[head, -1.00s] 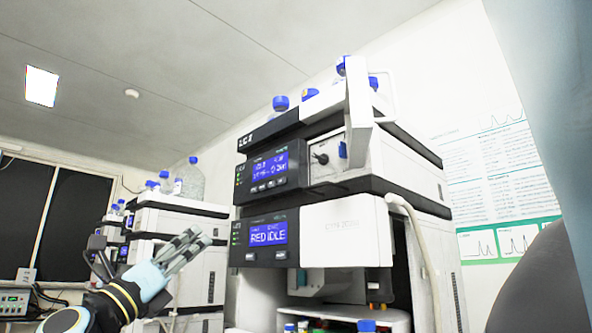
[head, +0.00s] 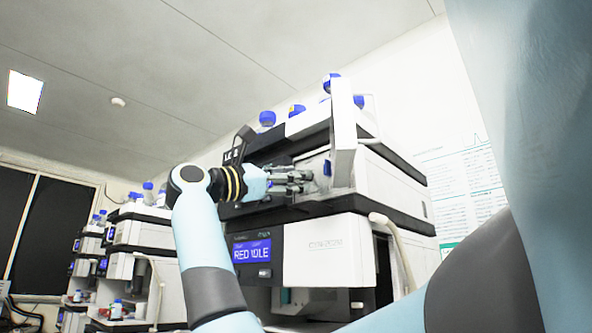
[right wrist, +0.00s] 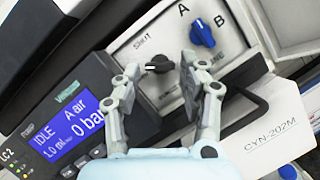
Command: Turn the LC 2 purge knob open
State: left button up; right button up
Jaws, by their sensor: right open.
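The LC 2 stack (head: 335,240) stands in the middle of the head view. Its black purge knob (right wrist: 158,65) sits on a light panel beside the word "Shut" in the right wrist view; in the head view my fingers hide it. My right gripper (head: 302,181) reaches in from the left at that panel. In the right wrist view my right gripper (right wrist: 160,70) is open, with one finger on each side of the knob near the tips. I cannot tell whether either touches it. My left gripper is out of view.
A blue knob (right wrist: 202,33) marked A and B is close to the right finger. An open white door (head: 343,130) juts out beside the panel. The pump display (right wrist: 70,125) reads IDLE. Blue-capped bottles (head: 267,120) stand on top. Another stack (head: 140,235) is at left.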

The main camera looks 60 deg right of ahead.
jog(key=shift+s+d+r, duration=0.2)
jog(key=shift+d, duration=0.3)
